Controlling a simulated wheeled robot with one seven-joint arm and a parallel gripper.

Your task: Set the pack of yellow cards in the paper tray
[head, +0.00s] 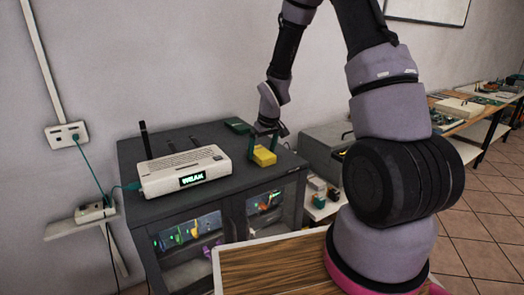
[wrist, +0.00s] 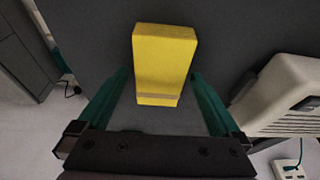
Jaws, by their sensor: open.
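The pack of yellow cards (head: 264,157) lies on top of the dark grey cabinet (head: 215,204), near its right end. It also shows in the wrist view (wrist: 164,62) as a yellow block with a paler band near its lower end. My gripper (head: 266,138) is at the pack, pointing down. In the wrist view its teal fingers (wrist: 159,74) are spread, one on each side of the lower part of the pack, with gaps visible. I cannot make out the paper tray for certain in either view.
A white router (head: 186,173) with dark antennas stands left of the pack; its casing shows at right in the wrist view (wrist: 285,98). A flat dark green item (head: 237,125) lies at the cabinet's back. A grey box (head: 325,150) stands to the right.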

